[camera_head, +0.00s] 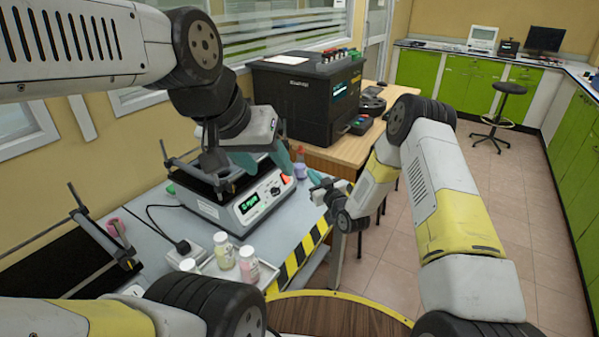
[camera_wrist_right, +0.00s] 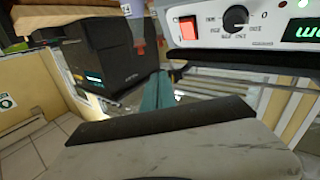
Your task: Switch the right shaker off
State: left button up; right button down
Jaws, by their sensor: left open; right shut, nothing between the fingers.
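The right shaker (camera_head: 235,208) stands on the bench in the head view, a white box with a lit green display (camera_head: 249,203) and a knob on its front panel. A red switch (camera_wrist_right: 188,28) shows at the left of this panel in the right wrist view, beside the black knob (camera_wrist_right: 236,17). My left gripper (camera_head: 267,167) is open above the shaker and partly covers it. My right gripper (camera_head: 314,177) is shut and empty, in front of the panel's right end and apart from it. Its teal fingers (camera_wrist_right: 156,92) point toward the area below the switch.
A tray with several small bottles (camera_head: 249,264) stands on the bench in front of the shaker. A large black analyser (camera_head: 305,95) stands on the wooden table. Another shaker's bars (camera_head: 95,230) are at left.

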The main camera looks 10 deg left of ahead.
jog(key=w+a+f, duration=0.2)
jog(key=a+f, duration=0.3)
jog(key=a, duration=0.1)
jog(key=shift+w+a, duration=0.35)
jog(key=shift+a, duration=0.05)
jog(key=shift+a+f, duration=0.1)
dwell(2.0)
jog(key=shift+w+a+f, duration=0.1)
jog(key=shift+a+f, duration=0.05)
jog(key=shift+a, duration=0.05)
jog(key=shift+w+a+f, duration=0.1)
jog(key=shift+a+f, duration=0.05)
jog(key=shift+a, duration=0.1)
dwell(0.6)
jog(key=shift+d, duration=0.1)
jog(key=shift+s+d+r, duration=0.2)
jog(key=shift+d+r, duration=0.2)
jog(key=shift+d, duration=0.1)
dwell(0.3)
jog(key=shift+s+d+r, duration=0.25)
jog(key=shift+d+r, duration=0.25)
jog(key=shift+d, duration=0.15)
jog(key=shift+s+d+r, duration=0.3)
jog(key=shift+d+r, duration=0.15)
jog(key=shift+d, duration=0.15)
jog(key=shift+s+d+r, duration=0.25)
jog(key=shift+d+r, duration=0.25)
jog(key=shift+d, duration=0.15)
